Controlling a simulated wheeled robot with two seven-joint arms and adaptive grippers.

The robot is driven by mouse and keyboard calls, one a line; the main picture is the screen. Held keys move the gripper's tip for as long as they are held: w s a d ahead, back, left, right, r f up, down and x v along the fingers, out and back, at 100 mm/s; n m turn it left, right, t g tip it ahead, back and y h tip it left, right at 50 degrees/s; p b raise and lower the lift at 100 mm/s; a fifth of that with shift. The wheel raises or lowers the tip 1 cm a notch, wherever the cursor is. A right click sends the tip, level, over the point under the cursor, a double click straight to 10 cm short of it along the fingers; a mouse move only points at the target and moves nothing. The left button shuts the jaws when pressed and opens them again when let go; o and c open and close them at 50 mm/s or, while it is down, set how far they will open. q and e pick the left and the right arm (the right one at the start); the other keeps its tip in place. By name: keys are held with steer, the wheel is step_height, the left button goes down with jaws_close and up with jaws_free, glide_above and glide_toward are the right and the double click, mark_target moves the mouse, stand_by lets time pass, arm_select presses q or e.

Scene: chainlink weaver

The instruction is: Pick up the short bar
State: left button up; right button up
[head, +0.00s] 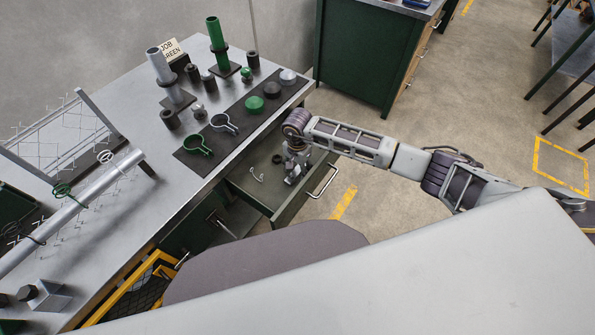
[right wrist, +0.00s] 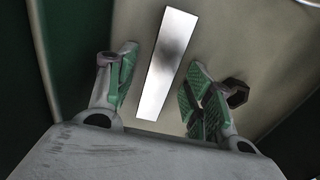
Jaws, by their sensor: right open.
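The short bar (right wrist: 168,50) is a flat, bright metal strip lying on the floor of the open drawer (head: 251,197). In the right wrist view it runs nearly lengthwise between the two fingers, tilted a little, with a dark shadow or reflection across it. My right gripper (head: 293,178) is open and points down into the drawer. In the wrist view its green-padded fingers (right wrist: 158,82) stand on either side of the bar, with visible gaps. In the head view the gripper hides the bar. My left gripper is not in view.
A dark hex nut (right wrist: 236,92) lies just right of the right finger. A pale curved piece (head: 257,175) lies in the drawer. The drawer walls and front handle (head: 323,182) are close.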

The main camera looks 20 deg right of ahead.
mark_target(297, 169)
steer(key=shift+c, duration=0.3)
jaws_close()
steer(key=shift+r, duration=0.1)
steer(key=shift+w+r, duration=0.1)
steer(key=shift+r, duration=0.3)
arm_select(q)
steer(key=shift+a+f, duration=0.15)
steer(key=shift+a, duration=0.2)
arm_select(e)
step_height(297, 169, up, 9)
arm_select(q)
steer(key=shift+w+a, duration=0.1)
